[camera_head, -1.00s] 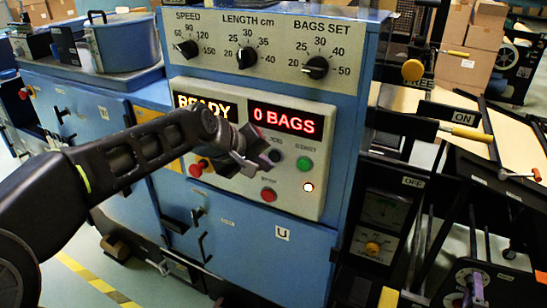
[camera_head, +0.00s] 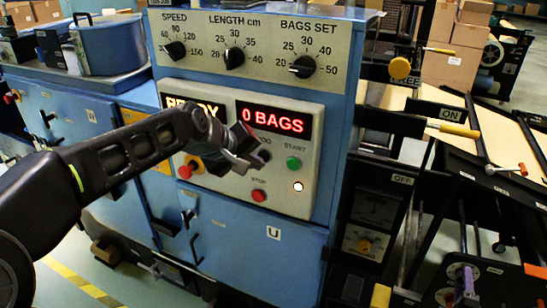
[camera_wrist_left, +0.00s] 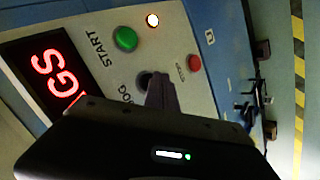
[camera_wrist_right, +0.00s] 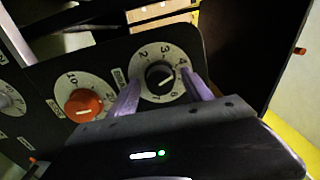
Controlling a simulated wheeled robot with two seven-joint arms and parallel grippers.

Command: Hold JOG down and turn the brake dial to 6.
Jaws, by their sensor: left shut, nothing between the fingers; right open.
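The black JOG button (camera_wrist_left: 145,80) is partly hidden by my left gripper (camera_wrist_left: 160,92), which is shut and empty with its tips at the button. I cannot tell whether they touch or press it. In the head view my left gripper (camera_head: 243,163) is in front of the control panel beside JOG (camera_head: 264,155). In the right wrist view my right gripper (camera_wrist_right: 160,95) is open, its purple fingers on either side of a black-knobbed dial (camera_wrist_right: 159,76). Its scale shows 2, 3 and 4.
An orange-knobbed dial (camera_wrist_right: 84,105) is left of the black one. The panel has a green START button (camera_head: 293,163), a red stop button (camera_head: 258,196) and a lit white lamp (camera_head: 298,187). The display (camera_head: 273,120) reads 0 BAGS. A yellow-handled lever (camera_head: 453,128) stands right.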

